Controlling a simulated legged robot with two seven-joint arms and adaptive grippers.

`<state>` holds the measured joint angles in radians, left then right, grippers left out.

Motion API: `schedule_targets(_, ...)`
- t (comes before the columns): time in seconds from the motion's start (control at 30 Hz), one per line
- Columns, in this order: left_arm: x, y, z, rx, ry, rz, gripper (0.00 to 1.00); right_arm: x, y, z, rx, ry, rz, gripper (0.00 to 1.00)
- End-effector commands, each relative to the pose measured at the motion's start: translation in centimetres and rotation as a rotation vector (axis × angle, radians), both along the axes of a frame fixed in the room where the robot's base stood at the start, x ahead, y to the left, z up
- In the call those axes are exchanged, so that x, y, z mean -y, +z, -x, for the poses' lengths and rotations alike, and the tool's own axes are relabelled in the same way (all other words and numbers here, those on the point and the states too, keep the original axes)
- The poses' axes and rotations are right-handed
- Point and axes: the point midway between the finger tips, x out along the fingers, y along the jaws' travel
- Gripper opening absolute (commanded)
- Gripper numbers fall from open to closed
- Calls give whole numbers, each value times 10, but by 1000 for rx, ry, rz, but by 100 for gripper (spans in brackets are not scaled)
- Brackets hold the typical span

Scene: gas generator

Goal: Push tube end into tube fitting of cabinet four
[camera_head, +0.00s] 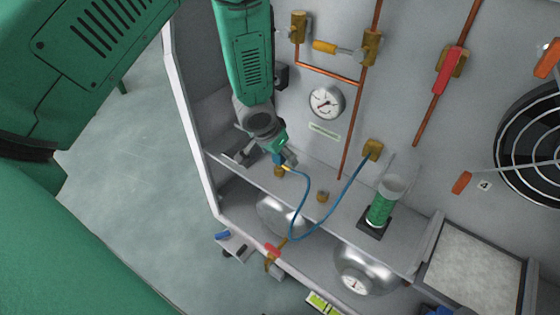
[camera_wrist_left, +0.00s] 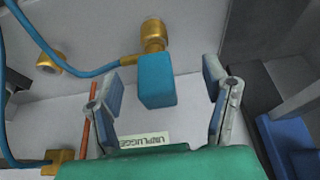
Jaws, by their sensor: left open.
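The blue tube (camera_head: 304,205) loops from a brass wall fitting (camera_head: 372,150) down across the shelf and up to my left gripper (camera_head: 268,157). In the left wrist view the tube (camera_wrist_left: 62,66) ends in a brass connector with a blue block (camera_wrist_left: 157,80). The connector meets a brass shelf fitting (camera_wrist_left: 153,35); I cannot tell how far it is seated. My left gripper (camera_wrist_left: 163,84) is open, its fingers on either side of the blue block, with gaps visible. The shelf fitting also shows below the gripper in the head view (camera_head: 280,171). My right gripper is not in view.
A second brass shelf fitting (camera_head: 323,196) stands to the right, empty. A green-filled cylinder (camera_head: 381,208) stands further right on the shelf. A round gauge (camera_head: 326,102) and copper pipes (camera_head: 330,73) are on the back wall. Metal spheres (camera_head: 366,267) sit below the shelf.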

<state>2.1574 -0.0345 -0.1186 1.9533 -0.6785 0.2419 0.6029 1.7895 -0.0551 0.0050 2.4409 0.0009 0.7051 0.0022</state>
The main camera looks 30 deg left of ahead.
Motion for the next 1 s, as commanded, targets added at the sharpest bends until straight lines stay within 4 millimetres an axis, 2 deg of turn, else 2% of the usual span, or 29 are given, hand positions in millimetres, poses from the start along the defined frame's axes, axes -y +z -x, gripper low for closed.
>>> schedule_targets(0.17, -1, 0, 0, 0, 0, 1, 68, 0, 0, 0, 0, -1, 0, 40)
schedule_targets(0.2, -1, -1, 0, 0, -1, 2, 65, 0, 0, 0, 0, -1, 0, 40)
schedule_targets(0.27, -1, -1, 0, 0, -1, 2, 44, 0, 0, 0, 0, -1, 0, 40)
schedule_targets(0.3, -1, -1, 0, 0, -1, 2, 29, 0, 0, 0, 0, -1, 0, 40)
schedule_targets(0.4, -2, -1, 0, 0, -1, 3, 0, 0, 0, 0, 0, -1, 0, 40)
schedule_targets(0.67, -2, 0, 0, -2, 1, 1, 0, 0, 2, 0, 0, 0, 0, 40)
schedule_targets(1.0, -2, 11, 0, 0, 1, 1, 0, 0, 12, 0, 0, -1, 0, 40)
